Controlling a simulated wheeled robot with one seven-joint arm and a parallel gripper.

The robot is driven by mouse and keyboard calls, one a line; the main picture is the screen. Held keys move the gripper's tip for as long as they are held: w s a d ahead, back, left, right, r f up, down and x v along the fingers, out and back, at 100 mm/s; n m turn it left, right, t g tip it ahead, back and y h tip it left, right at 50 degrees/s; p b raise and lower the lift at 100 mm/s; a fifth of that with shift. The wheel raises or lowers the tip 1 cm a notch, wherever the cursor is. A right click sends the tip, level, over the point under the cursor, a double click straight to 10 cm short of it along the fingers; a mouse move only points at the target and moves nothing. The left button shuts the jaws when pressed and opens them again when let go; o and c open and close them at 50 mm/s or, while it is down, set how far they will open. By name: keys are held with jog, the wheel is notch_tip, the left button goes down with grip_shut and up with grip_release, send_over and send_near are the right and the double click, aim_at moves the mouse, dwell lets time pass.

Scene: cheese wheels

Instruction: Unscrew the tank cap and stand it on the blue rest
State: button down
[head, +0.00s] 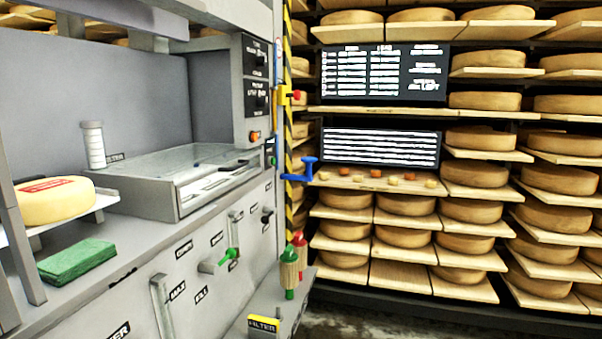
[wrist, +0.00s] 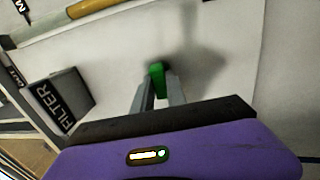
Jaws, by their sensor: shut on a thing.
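In the wrist view my gripper (wrist: 158,92) is shut on a small green piece (wrist: 156,71), in front of a pale grey surface. I cannot tell whether this piece is the tank cap; most of it is hidden between the fingers. My gripper does not show in the head view. A blue T-shaped piece (head: 301,170) sits by the striped post in the head view; I cannot tell whether it is the blue rest. A green-ended fitting (head: 229,255) sticks out from the grey machine front.
A FILTER block (wrist: 60,102) lies left of my gripper. In the head view, two wooden-bodied pegs (head: 289,270), one red-topped, stand on a low ledge. Cheese shelves (head: 430,283) fill the back.

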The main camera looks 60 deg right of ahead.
jog(key=shift+s+d, duration=0.15)
jog(key=shift+s, duration=0.25)
jog(key=shift+s+d+p, duration=0.1)
jog(key=shift+s+p, duration=0.2)
jog(key=shift+p, duration=0.05)
jog(key=shift+p+v, duration=0.45)
jog(key=shift+v, duration=0.65)
jog(key=shift+r+p+v, duration=0.15)
jog(key=shift+p+v, duration=0.1)
jog(key=shift+v, duration=0.5)
jog(key=shift+r+p+v, duration=0.15)
jog(key=shift+p+v, duration=0.1)
jog(key=shift+v, duration=0.45)
